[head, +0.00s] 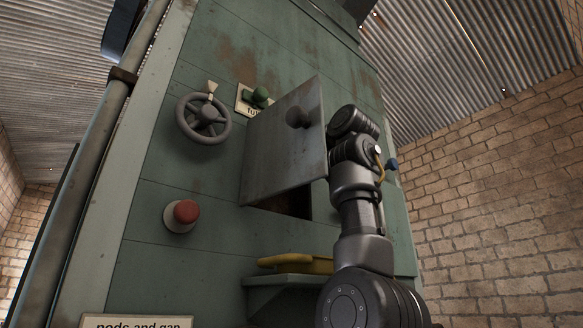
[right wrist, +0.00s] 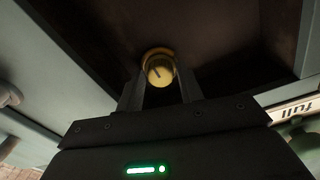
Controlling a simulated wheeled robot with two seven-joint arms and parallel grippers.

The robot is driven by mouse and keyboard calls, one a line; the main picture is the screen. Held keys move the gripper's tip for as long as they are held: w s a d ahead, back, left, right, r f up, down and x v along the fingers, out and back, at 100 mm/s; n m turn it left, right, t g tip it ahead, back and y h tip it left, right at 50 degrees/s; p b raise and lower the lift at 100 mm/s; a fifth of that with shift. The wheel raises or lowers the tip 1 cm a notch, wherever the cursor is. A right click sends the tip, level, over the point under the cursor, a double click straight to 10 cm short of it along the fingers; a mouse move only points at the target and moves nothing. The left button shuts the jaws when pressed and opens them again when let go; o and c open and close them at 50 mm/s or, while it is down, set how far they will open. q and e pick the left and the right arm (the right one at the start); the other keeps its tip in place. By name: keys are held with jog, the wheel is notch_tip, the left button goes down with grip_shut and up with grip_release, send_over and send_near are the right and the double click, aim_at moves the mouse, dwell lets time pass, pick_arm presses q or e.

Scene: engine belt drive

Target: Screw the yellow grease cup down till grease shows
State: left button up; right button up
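The yellow grease cup (right wrist: 159,68) shows in the right wrist view, inside a dark compartment, with a dark line across its round face. My right gripper (right wrist: 161,82) has one finger at each side of the cup, and both seem to touch it. In the head view my right arm reaches behind the open grey hatch door (head: 277,150). The door hides the gripper and the cup there. Only a strip of the dark opening (head: 290,203) shows below the door. No grease can be made out. My left gripper is in neither view.
The green machine front carries a handwheel (head: 206,114), a red button (head: 182,215) and a green knob (head: 260,97) by a label. A small shelf (head: 283,281) holds a yellow item (head: 295,262). Compartment walls stand close around my right gripper.

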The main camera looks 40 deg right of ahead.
jog(key=shift+s, duration=0.1)
jog(key=s+b, duration=0.3)
jog(key=s, duration=0.7)
jog(key=shift+s+a+b, duration=0.3)
jog(key=shift+b, duration=0.05)
